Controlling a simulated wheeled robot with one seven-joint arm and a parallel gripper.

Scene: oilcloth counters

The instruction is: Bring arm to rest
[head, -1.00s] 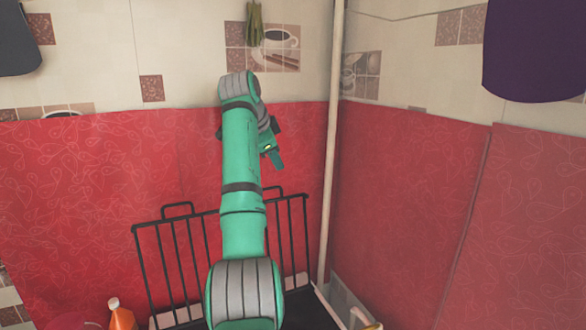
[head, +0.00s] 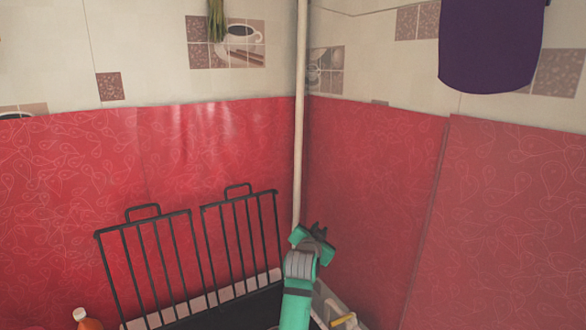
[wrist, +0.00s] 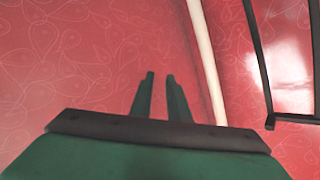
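My green arm (head: 297,300) is folded low at the bottom centre of the head view. My gripper (head: 318,228) is at its upper end, in front of the corner where the red walls meet. In the wrist view, the two dark fingers of my gripper (wrist: 160,76) stand a little apart with an empty gap between them. Nothing is held. The fingers point toward the red oilcloth wall (wrist: 70,60) and do not visibly touch it.
A black metal rack (head: 190,255) stands left of my arm. A pale pipe (head: 300,120) runs up the corner. An orange bottle (head: 88,322) is at the lower left. A pale container (head: 335,308) lies right of my arm. A purple cloth (head: 490,45) hangs upper right.

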